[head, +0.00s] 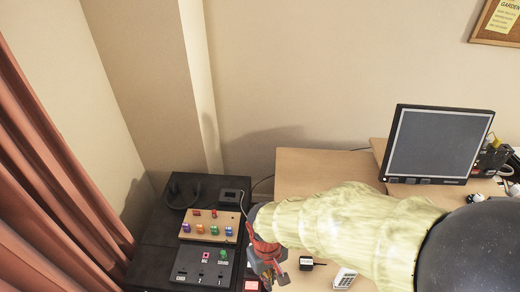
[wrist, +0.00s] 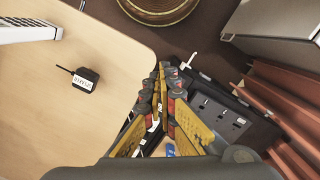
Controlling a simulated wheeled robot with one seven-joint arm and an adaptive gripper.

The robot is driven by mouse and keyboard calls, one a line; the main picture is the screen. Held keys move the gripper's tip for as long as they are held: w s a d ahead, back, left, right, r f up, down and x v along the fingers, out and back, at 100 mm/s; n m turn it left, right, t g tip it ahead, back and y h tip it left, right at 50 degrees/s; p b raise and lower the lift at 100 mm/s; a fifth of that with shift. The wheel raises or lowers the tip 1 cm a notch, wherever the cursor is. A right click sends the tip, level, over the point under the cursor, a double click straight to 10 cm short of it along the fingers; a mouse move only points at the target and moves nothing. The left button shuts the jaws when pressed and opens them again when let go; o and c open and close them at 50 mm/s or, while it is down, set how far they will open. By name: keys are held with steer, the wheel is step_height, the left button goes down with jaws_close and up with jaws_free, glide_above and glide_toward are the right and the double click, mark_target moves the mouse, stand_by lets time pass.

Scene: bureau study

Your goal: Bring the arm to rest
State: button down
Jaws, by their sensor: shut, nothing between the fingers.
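My gripper (head: 268,268) is at the left edge of the wooden desk (head: 308,170), beside the dark panel unit, in the head view. My arm, in a pale yellow sleeve, reaches to it from the right across the desk. In the wrist view the yellow and grey fingers of my gripper (wrist: 163,80) come together at their tips, with nothing held between them. I cannot tell how far the tips are from the surfaces below.
A dark unit (head: 160,231) with a wooden board of coloured blocks (head: 209,226) and a switch panel (head: 203,266) stands left of the desk. A small black box (wrist: 84,80), a white keypad device (head: 345,277) and a monitor (head: 440,143) are on the desk. A red curtain (head: 50,180) hangs left.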

steer(key=s+d+r+m+t, duration=0.1)
steer(key=d+r+m+t, duration=0.1)
steer(key=d+r, duration=0.6)
steer(key=s+d+r+m+t, duration=0.1)
steer(key=d+r+m+t, duration=0.2)
steer(key=d+r, duration=0.5)
step_height(320, 180, up, 7)
steer(key=shift+s+d+r+t, duration=0.15)
steer(key=shift+s+d+t, duration=0.15)
steer(key=shift+t, duration=0.4)
